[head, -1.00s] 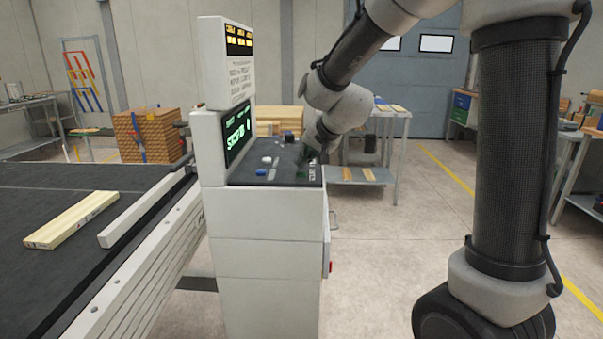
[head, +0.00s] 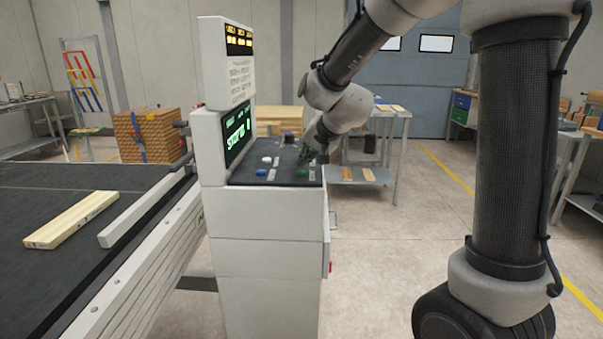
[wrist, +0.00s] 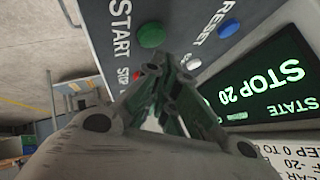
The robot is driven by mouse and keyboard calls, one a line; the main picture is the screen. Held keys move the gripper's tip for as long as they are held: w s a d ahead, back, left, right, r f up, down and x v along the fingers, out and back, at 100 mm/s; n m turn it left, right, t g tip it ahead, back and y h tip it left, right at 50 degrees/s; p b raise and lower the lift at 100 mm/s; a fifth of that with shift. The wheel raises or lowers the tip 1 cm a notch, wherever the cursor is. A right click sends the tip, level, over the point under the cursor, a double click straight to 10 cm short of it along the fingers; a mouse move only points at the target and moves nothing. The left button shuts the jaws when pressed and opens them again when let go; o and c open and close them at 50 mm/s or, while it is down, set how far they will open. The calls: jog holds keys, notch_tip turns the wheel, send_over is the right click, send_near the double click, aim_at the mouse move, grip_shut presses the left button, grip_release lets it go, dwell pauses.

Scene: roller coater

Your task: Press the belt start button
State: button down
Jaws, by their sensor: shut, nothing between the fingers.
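The green button (wrist: 151,34) beside the START label is on the dark control panel in the wrist view. In the head view the green button (head: 301,173) is near the panel's front right corner. My gripper (wrist: 165,65) is shut and empty, its fingertips over the panel near the STOP label. In the wrist view the green button lies just above the fingertips, uncovered. In the head view my gripper (head: 304,160) is above the panel, behind the green button. I cannot tell the gap to the panel.
A blue button (wrist: 229,28) by the RESET label and a white button (wrist: 193,63) are close by. A small red part shows by the STOP label. The lit screen (wrist: 262,85) reads STOP 20. The belt (head: 100,185) with a wooden board (head: 71,219) is left of the console.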

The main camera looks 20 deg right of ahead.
jog(key=shift+f, duration=0.1)
jog(key=shift+f, duration=0.35)
